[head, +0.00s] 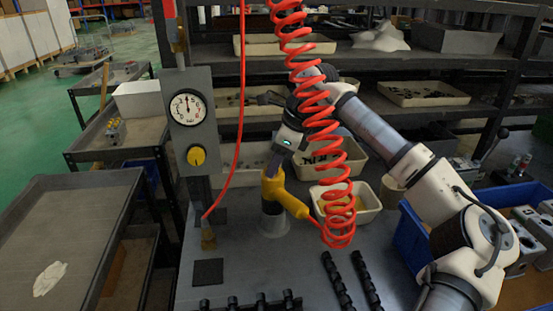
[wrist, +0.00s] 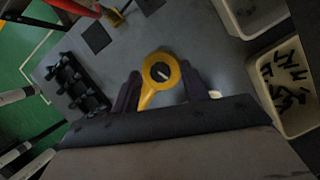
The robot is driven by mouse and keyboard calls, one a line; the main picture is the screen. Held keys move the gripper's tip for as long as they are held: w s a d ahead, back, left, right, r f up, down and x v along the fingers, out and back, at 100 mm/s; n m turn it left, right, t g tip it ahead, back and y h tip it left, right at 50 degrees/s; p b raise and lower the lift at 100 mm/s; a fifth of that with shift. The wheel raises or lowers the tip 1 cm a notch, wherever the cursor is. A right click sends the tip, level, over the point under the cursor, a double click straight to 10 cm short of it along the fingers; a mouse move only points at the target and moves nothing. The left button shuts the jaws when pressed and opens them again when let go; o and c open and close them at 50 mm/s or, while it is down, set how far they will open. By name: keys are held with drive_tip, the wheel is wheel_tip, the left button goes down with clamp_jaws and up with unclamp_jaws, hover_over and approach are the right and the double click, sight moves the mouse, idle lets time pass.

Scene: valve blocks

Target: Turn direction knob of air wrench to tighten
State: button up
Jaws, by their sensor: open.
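The yellow air wrench (head: 272,188) stands upright in a grey holder (head: 273,222) on the bench, its handle slanting down to the right toward the red coiled hose (head: 318,110). In the wrist view, the wrench (wrist: 147,92) shows from above, with a round dark direction knob (wrist: 160,72) bearing a light mark on its top. My gripper (head: 276,165) is just above the wrench head, pointing down. In the wrist view its two fingers (wrist: 162,82) are open, one on each side of the wrench head. Contact with the knob cannot be told.
A grey post with a gauge (head: 188,107) and a yellow dial (head: 196,155) stands left of the wrench. The hose hangs in front of my arm. Cream bins (head: 345,202) stand behind and right. Black racks (head: 338,282) lie at the front; a blue crate (head: 409,228) is right.

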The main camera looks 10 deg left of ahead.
clamp_jaws()
